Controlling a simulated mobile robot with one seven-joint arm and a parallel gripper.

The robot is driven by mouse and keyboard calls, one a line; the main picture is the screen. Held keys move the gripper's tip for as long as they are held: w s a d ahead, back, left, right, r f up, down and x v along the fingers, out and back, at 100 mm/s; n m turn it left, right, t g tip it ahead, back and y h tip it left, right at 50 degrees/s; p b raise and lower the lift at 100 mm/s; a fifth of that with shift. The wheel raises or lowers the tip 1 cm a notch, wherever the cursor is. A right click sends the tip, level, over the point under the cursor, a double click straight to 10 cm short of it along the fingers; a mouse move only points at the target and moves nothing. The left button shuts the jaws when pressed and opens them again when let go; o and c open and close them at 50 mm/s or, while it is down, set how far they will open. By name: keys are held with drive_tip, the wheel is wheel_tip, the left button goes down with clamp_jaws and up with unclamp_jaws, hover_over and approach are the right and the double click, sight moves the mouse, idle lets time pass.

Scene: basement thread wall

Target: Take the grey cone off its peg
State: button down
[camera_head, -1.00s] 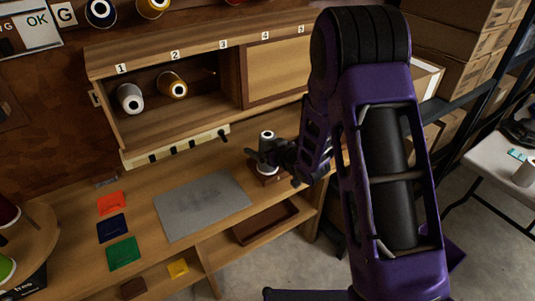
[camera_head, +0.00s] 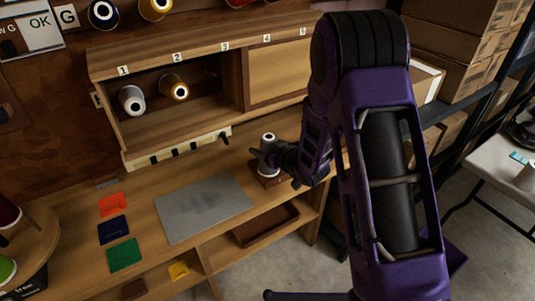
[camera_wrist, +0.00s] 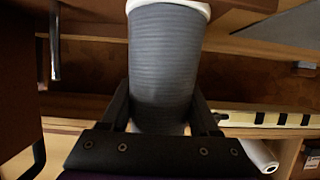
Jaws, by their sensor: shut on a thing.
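The grey cone (camera_wrist: 165,65) has ribbed grey thread and a white rim and fills the middle of the wrist view. In the head view its white top (camera_head: 268,138) shows above my gripper (camera_head: 264,154), with a white lower edge below. My gripper is shut on the cone's side, one finger on each side. The cone is upright over a dark brown block (camera_head: 270,182) on the right of the bench. Its peg is hidden, and I cannot tell whether the cone touches the block.
A wooden shelf (camera_head: 205,50) holds a pale cone (camera_head: 132,99) and a gold cone (camera_head: 174,87) in the open bay. Below is a pale rail (camera_head: 178,148) with dark pegs. A grey mat (camera_head: 203,207) and coloured squares lie left of my gripper. Boxes (camera_head: 455,40) stand at right.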

wheel_tip(320, 180, up, 10)
drive_tip(key=shift+r+p, duration=0.1)
drive_tip(key=shift+p, duration=0.7)
wheel_tip(320, 180, up, 4)
drive_tip(key=p, duration=0.3)
